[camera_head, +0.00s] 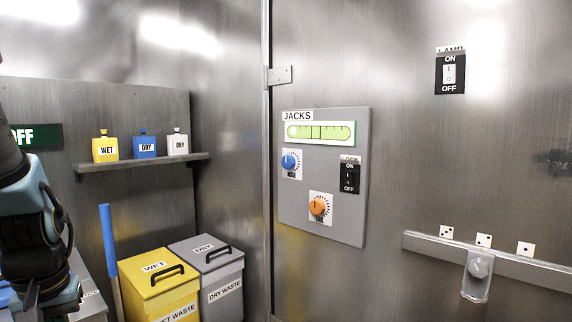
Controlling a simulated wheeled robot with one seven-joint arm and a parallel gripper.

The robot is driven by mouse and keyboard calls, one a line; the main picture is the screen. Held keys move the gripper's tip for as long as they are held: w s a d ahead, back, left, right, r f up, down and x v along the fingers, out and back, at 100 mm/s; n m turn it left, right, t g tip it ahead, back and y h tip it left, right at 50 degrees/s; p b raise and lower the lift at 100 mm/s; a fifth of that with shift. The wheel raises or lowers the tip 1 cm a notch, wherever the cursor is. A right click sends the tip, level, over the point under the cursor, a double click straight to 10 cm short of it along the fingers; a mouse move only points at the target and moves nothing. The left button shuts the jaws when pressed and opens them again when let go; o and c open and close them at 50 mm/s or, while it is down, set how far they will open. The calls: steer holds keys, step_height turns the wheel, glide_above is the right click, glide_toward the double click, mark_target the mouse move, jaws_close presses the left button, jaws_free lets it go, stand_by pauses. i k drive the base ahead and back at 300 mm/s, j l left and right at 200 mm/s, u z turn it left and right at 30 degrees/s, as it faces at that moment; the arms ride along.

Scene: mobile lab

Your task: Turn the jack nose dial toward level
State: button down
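The grey JACKS panel (300,223) is fixed to the metal wall near the middle of the head view. Its blue NOSE dial (290,162) sits on a white scale plate at the panel's left. Above it is a green level gauge (330,132), with a pale round bubble at its far left end, away from the dark middle marks. An orange dial (318,206), its label hard to read, sits lower. A black LOCK switch (350,177) marked ON and OFF is at the right. My arm shows at the left edge, apart from the panel. My gripper's fingers are not visible.
A shelf (140,163) holds yellow, blue and white bottles. A yellow WET waste bin (143,285) and a grey DRY waste bin (222,270) stand below, beside a blue-handled pole (108,240). A lamp switch (450,73) and a rail (510,262) are at right.

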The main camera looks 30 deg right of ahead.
mark_target(288, 162)
steer(key=z, duration=1.1)
